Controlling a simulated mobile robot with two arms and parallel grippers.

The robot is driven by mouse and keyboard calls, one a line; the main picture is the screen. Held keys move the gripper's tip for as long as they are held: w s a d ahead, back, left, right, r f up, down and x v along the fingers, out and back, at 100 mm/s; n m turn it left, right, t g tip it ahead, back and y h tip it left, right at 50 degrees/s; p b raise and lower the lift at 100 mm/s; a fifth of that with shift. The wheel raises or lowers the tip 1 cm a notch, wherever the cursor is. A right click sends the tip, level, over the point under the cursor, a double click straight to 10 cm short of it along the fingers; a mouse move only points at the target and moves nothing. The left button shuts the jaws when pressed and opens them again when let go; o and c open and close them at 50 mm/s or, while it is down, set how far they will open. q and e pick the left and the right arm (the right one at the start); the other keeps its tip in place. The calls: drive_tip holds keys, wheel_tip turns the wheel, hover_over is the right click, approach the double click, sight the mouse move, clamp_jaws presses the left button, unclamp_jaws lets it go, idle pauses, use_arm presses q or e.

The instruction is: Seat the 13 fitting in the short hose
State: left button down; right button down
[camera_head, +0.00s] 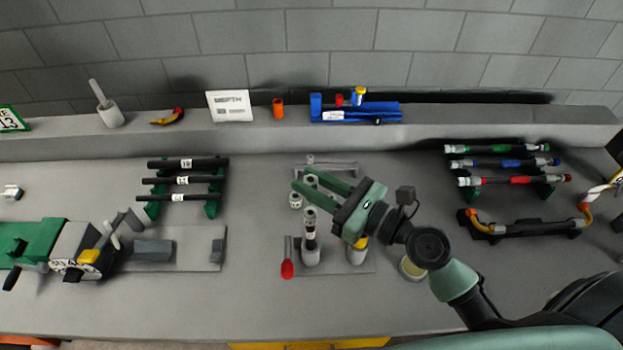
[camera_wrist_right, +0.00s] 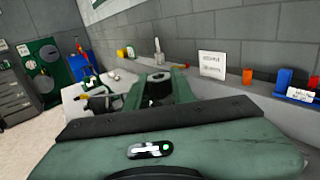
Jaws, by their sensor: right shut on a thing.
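My right gripper (camera_head: 302,178) reaches in from the right over the middle of the bench. Its green fingers are shut on a small metallic fitting (camera_head: 311,181), mostly hidden between them. In the right wrist view a dark round piece (camera_wrist_right: 158,80) shows between the fingers. A short dark hose (camera_head: 310,238) with a white label stands upright in a grey holder (camera_head: 311,257) just below the gripper. A metallic fitting-like top (camera_head: 310,216) shows above the hose; I cannot tell whether it is seated. Another pale fitting (camera_head: 296,201) is left of the fingers. My left gripper is not in view.
A red-knobbed lever (camera_head: 287,268) stands left of the holder. A green and grey machine (camera_head: 75,250) is at left. Black hoses (camera_head: 186,180) lie on a green rack; coloured hoses (camera_head: 505,163) are at right.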

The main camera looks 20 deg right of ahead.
sight(314, 214)
drive_tip(key=shift+f+b, duration=0.65)
drive_tip(key=shift+f, duration=0.5)
drive_tip(key=shift+p, duration=0.6)
idle(0.8)
drive_tip(key=shift+f+b, duration=1.9)
drive_tip(key=shift+f, duration=0.35)
drive_tip(key=c, duration=1.1)
unclamp_jaws()
drive_tip(key=shift+s+d+f, duration=0.15)
drive_tip(key=shift+s, duration=0.1)
drive_tip(key=b+v, duration=0.4)
drive_tip(key=v, duration=0.3)
drive_tip(key=shift+r, duration=0.2)
